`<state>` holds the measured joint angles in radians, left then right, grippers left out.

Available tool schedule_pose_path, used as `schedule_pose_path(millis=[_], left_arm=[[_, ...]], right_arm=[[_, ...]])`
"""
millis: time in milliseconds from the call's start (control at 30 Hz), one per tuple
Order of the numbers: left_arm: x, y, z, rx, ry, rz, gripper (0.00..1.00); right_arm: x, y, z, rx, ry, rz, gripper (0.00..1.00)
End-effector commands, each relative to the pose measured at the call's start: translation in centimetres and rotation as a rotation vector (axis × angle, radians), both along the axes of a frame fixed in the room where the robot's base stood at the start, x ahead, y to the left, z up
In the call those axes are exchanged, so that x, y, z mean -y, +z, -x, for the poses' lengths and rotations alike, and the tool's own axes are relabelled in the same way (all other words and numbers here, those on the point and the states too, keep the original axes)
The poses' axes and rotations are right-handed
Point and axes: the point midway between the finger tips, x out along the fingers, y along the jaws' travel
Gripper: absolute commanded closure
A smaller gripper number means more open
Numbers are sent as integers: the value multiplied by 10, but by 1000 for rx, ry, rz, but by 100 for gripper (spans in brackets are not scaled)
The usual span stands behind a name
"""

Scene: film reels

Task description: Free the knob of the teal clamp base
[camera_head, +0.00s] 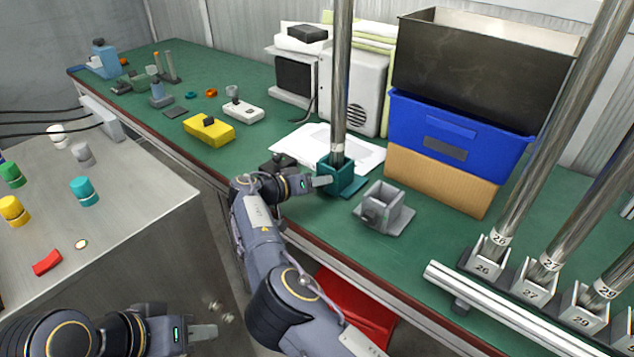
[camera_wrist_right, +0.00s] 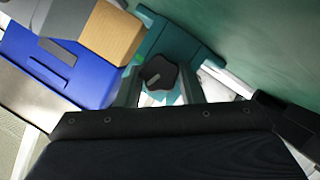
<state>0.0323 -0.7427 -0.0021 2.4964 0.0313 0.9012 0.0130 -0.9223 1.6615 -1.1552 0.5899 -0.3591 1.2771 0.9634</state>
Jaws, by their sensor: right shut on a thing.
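The teal clamp base (camera_head: 343,180) stands on the green bench with a tall steel pole (camera_head: 341,80) upright in it. It also shows in the right wrist view (camera_wrist_right: 190,32). Its black knob (camera_wrist_right: 158,72) sits between the two fingers of my right gripper (camera_wrist_right: 160,90). In the head view my right gripper (camera_head: 322,182) reaches the near left side of the base and hides the knob. It is shut on the knob. My left gripper (camera_head: 205,331) is low at the left, apart from the base, and its finger gap cannot be made out.
A grey clamp base (camera_head: 392,212) stands empty just right of the teal one. A blue crate (camera_head: 450,135) on a cardboard box is behind. White papers (camera_head: 310,145) lie behind the teal base. Several numbered pole holders (camera_head: 486,262) are at right. A metal cabinet (camera_head: 130,215) is at left.

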Motion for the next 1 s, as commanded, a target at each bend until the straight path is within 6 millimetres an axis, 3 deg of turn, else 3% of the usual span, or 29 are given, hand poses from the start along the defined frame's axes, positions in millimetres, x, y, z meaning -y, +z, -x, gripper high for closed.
schedule_pose_path(millis=[100,133,300,667,833,1000], left_arm=[[0,0,0,0,0,0,64],[0,0,0,0,0,0,64],[0,0,0,0,0,0,64],[0,0,0,0,0,0,64],[0,2,0,0,0,0,64],[0,-1,0,0,0,0,64]], right_arm=[[-1,0,0,0,1,-1,88],[-1,0,0,0,1,-1,64],[-1,0,0,1,0,-1,43],[0,6,0,2,1,-3,43],[-1,34,0,4,1,-5,43],[0,64,29,2,1,-4,43]])
